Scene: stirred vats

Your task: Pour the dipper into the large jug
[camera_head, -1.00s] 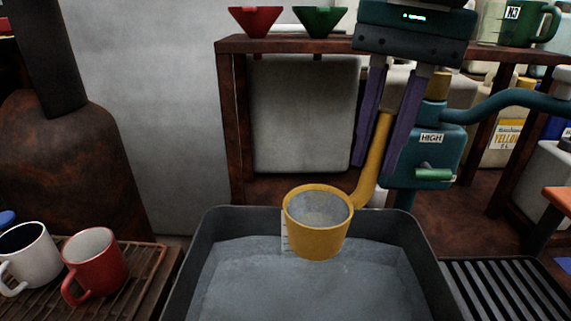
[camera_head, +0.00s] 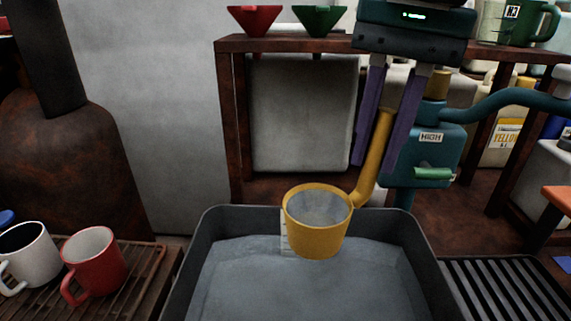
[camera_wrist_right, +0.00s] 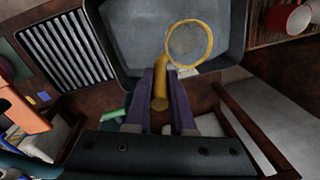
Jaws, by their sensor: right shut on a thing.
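The yellow dipper (camera_head: 318,240) hangs upright over the grey vat (camera_head: 215,228), with greyish liquid showing in its cup. My right gripper (camera_head: 375,165) is shut on the dipper's upright handle, behind and right of the cup. In the right wrist view the purple fingers (camera_wrist_right: 160,78) straddle the handle, and the round yellow rim of the dipper (camera_wrist_right: 168,45) shows over the vat. A dark green jug (camera_head: 520,28) with a white label stands on the shelf at the upper right; I cannot tell whether it is the large jug. My left gripper is not in view.
A red mug (camera_head: 95,265) and a white mug (camera_head: 28,255) stand on a rack at the left. A teal pump-like fixture (camera_head: 430,150) marked HIGH stands close to the right of my gripper. Red and green funnels (camera_head: 319,20) sit on the shelf (camera_head: 290,44). A slatted grate (camera_head: 500,290) lies right of the vat.

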